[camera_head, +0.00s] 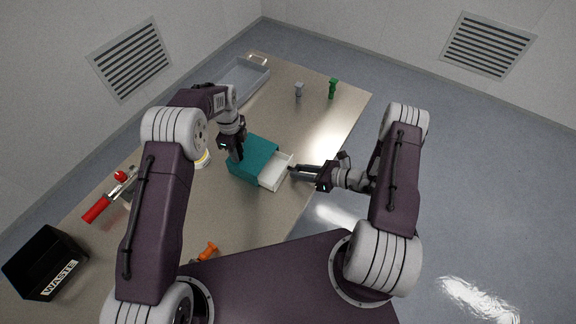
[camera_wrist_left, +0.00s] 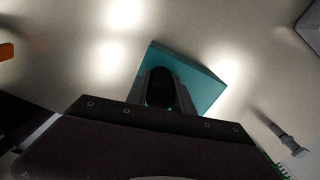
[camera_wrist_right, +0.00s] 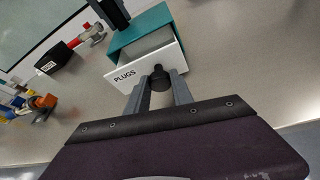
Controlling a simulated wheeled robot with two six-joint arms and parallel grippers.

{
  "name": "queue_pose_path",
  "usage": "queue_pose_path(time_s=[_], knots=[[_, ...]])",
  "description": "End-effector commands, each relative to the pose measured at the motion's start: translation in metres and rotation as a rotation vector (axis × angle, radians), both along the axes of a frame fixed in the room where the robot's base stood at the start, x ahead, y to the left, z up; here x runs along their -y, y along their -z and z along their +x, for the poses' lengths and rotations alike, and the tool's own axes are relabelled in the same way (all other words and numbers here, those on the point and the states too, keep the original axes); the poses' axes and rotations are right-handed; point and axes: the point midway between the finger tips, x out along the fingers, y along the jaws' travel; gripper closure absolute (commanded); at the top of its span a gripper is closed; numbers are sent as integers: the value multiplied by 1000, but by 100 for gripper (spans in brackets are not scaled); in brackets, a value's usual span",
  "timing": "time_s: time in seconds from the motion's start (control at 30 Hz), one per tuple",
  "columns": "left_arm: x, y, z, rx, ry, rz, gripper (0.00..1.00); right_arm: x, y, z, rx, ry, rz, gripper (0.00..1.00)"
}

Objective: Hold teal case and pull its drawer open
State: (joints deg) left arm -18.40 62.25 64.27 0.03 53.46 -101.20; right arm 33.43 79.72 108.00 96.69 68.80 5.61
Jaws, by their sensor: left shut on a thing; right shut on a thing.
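The teal case (camera_head: 250,161) sits on the table with its white drawer (camera_head: 274,172) pulled partly out on the right side. My left gripper (camera_head: 236,155) comes down from above and is shut on the case; the case also shows in the left wrist view (camera_wrist_left: 202,82). My right gripper (camera_head: 292,171) is shut on a dark knob (camera_wrist_right: 159,76) on the drawer front. In the right wrist view the drawer front (camera_wrist_right: 135,74) reads PLUGS, and a gap opens behind it under the teal top (camera_wrist_right: 142,29). The drawer's inside is mostly hidden there.
A black WASTE bin (camera_head: 45,264) stands at the left front, and a red-handled tool (camera_head: 97,209) lies behind it. An orange object (camera_head: 208,250) is near my base. A grey tray (camera_head: 248,80), a green piece (camera_head: 332,88) and a grey piece (camera_head: 298,90) are at the far end.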

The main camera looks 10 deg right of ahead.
Motion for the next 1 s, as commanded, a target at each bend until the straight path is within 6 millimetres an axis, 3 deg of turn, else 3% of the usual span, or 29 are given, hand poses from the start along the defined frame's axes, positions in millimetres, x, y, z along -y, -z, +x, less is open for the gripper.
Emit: queue_pose_path(time_s=[0.03, 0.2, 0.5, 0.53, 0.6, 1.0], knots=[[-1, 0, 0, 0, 1, 1, 100, 10, 1, -6, -2, 9, -1, 100], [-1, 0, 0, 0, 1, 1, 100, 24, 1, -21, -1, 5, -2, 100], [-1, 0, 0, 0, 0, 2, 100, 25, 0, -23, 0, 2, -2, 100], [-1, 0, 0, 0, 0, 1, 100, 25, 0, -23, -1, 1, -2, 70], [-1, 0, 0, 0, 1, 1, 100, 25, 0, -23, 0, 2, -2, 50], [0, 0, 0, 0, 0, 1, 100, 31, -3, -27, 0, 4, 0, 50]])
